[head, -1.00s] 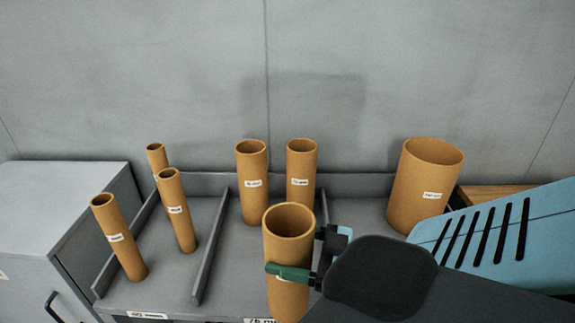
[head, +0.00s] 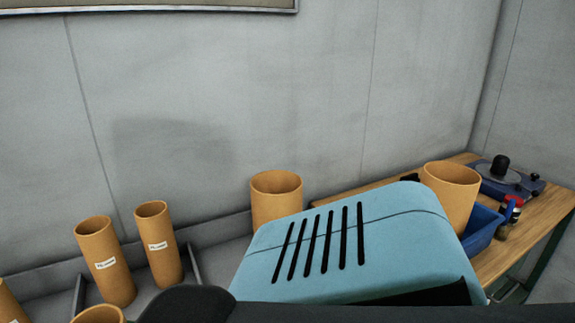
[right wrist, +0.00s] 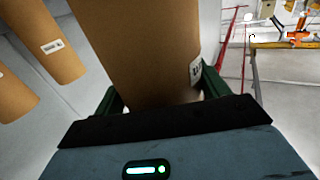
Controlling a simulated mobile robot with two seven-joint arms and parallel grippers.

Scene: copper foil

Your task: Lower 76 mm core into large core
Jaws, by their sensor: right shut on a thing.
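My right gripper (right wrist: 162,92) has its green fingers on either side of a brown cardboard core (right wrist: 145,45) in the right wrist view and is shut on it. The rim of this held core (head: 98,315) shows at the bottom left of the head view, and the rest is cut off. A wide core (head: 276,190) stands at the back of the grey rack, its lower part hidden by my blue right arm. Another wide core (head: 452,190) stands on the wooden bench, partly hidden by the arm. I cannot read which is the large core. My left gripper is out of view.
Two narrower labelled cores (head: 104,262) (head: 158,245) stand in the grey rack at left, near a divider. The wooden bench (head: 545,215) carries a blue bin (head: 482,232) and a blue device with a black knob (head: 503,172). A grey wall stands behind.

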